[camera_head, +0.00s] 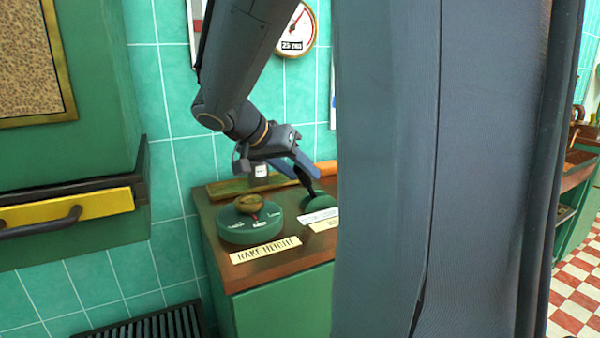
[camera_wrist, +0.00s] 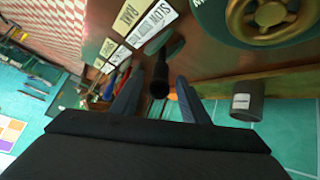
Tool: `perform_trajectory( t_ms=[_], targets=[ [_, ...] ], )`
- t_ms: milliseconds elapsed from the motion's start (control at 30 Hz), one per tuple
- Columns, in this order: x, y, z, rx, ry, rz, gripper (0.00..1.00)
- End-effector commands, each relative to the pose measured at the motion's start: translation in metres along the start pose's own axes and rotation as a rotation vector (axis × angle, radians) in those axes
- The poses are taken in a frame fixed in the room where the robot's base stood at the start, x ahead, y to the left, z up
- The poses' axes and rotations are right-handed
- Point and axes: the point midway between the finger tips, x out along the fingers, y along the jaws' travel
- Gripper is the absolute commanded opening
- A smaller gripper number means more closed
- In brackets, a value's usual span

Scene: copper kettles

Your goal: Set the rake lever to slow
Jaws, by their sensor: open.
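The rake lever is a dark stick (camera_head: 309,186) rising from a round green base (camera_head: 320,202) on a wooden-topped green cabinet. In the wrist view its black grip end (camera_wrist: 159,80) points toward the camera. My gripper (camera_head: 306,176) is open around the lever's upper end. In the wrist view its two fingers (camera_wrist: 160,92) stand on either side of the grip, with gaps showing; I cannot tell any contact.
A green dial with a brass knob (camera_head: 250,203), labelled RAKE HEIGHT (camera_head: 265,250), stands left of the lever. A small grey canister (camera_wrist: 246,101) is behind it. A tiled wall (camera_head: 180,165) closes the back. A large dark column of mine hides the right side of the cabinet.

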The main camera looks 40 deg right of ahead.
Motion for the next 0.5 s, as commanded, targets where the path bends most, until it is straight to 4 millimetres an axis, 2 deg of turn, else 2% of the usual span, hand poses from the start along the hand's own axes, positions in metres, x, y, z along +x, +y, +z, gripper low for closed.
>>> perform_trajectory(
  t_ms=[300, 500],
  targets=[
    [-0.051, -0.002, 0.0, -0.002, 0.002, -0.006, 0.41],
    [-0.07, -0.001, 0.0, -0.003, 0.001, -0.003, 0.41]
  ],
)
